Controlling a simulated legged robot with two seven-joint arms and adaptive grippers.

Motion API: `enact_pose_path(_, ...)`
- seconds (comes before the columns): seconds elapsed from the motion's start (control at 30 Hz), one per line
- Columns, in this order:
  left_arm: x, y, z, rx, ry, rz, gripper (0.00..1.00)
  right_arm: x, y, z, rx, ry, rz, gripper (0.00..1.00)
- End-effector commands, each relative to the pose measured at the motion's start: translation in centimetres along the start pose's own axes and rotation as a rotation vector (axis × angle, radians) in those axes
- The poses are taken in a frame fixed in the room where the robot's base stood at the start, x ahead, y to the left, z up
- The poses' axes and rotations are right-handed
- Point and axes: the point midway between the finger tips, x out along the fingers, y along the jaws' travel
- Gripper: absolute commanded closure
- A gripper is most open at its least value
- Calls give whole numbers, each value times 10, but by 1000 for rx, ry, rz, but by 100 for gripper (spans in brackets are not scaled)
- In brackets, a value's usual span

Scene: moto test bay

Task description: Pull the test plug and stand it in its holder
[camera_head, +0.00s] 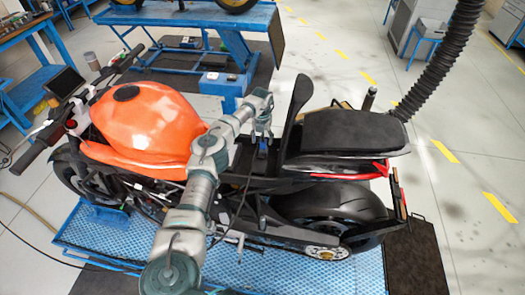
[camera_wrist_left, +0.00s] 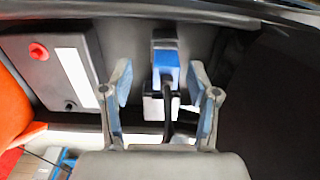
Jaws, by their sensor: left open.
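My left gripper (camera_head: 262,134) is over the open bay between the orange tank and the black seat of the motorcycle. In the left wrist view, its two fingers (camera_wrist_left: 160,72) are spread apart with nothing clamped between them. A blue plug (camera_wrist_left: 168,68) with a dark end shows between the fingertips, apart from both. A black cable runs from it toward the palm, across a white and black block (camera_wrist_left: 155,106). The blue plug is a small patch below the gripper in the head view (camera_head: 262,150). I cannot make out a holder. My right gripper is out of view.
A battery-like box (camera_wrist_left: 70,65) with a red terminal lies left of the fingers. The orange tank (camera_head: 150,128) and black seat (camera_head: 350,132) flank the bay, with an upright black panel (camera_head: 296,108) close by. A ribbed black hose (camera_head: 440,62) hangs at the right.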

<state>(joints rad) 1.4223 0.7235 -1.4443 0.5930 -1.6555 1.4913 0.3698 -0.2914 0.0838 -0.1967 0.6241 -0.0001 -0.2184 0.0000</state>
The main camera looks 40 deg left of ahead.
Motion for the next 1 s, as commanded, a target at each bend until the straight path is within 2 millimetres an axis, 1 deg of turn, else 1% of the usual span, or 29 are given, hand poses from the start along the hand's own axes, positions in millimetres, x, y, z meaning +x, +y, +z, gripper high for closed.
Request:
enact_pose_path(0.03, 12, 0, 0, 0, 2, 1, 40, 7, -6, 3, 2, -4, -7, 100)
enact_pose_path(0.1, 21, -2, -1, 1, 1, 2, 40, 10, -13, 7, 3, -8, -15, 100)
enact_pose_path(0.2, 30, -4, -1, 1, -1, 3, 40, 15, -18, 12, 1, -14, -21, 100)
enact_pose_path(0.3, 34, -4, -1, 1, -2, 3, 40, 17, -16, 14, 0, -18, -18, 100)
enact_pose_path(0.7, 37, 0, 0, 0, 0, 0, 40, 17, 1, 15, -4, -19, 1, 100)
enact_pose_path(0.87, 37, 0, 0, 0, 0, 0, 40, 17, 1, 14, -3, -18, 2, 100)
enact_pose_path(1.0, 36, -1, 0, 0, 0, 0, 40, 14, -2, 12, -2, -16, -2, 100)
